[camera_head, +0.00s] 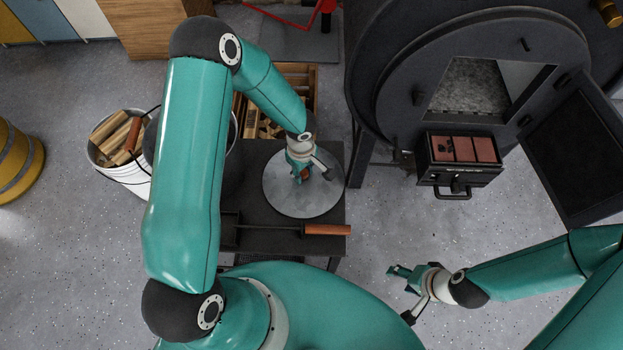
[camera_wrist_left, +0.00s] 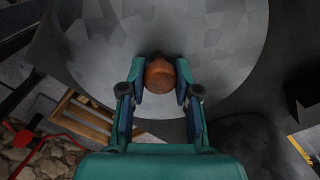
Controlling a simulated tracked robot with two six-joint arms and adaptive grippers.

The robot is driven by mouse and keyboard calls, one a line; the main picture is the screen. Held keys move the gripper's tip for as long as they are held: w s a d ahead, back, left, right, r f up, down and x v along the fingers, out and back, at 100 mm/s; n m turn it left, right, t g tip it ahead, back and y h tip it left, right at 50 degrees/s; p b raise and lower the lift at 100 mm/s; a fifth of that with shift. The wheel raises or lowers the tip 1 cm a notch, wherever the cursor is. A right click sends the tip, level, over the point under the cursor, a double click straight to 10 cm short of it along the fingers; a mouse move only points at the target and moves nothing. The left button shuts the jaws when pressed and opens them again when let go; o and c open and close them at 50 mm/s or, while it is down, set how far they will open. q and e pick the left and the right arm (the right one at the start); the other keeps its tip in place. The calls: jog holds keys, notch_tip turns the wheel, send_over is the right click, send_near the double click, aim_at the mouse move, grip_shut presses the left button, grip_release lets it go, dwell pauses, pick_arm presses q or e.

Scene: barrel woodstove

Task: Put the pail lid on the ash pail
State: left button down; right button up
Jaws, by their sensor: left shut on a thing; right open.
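The pail lid (camera_head: 283,201) is a round grey metal disc with a wooden knob; it also fills the upper part of the left wrist view (camera_wrist_left: 100,40). My left gripper (camera_head: 302,175) is over the lid and shut on its knob (camera_wrist_left: 159,75). The lid is level over the dark table; I cannot tell whether it touches it. A dark round vessel, seemingly the ash pail (camera_head: 232,155), is left of the lid, mostly hidden behind my left arm. My right gripper (camera_head: 397,273) is open and empty over the floor at lower right.
A shovel with a wooden handle (camera_head: 327,230) lies on the table in front of the lid. A white bucket of wood (camera_head: 130,180) stands at left, a wood crate (camera_head: 313,85) behind. The stove (camera_head: 400,70) is open at right, with its drawer (camera_head: 460,175) showing.

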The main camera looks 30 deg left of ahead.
aim_at(302, 173)
pick_arm(q)
jog(key=shift+r, duration=0.2)
jog(key=shift+s+r+p, duration=0.15)
jog(key=shift+r+p, duration=0.15)
jog(key=shift+r, duration=0.45)
jog(key=shift+r, duration=0.1)
jog(key=shift+r, duration=0.1)
jog(key=shift+r+p, duration=1.1)
jog(key=shift+r, duration=1.3)
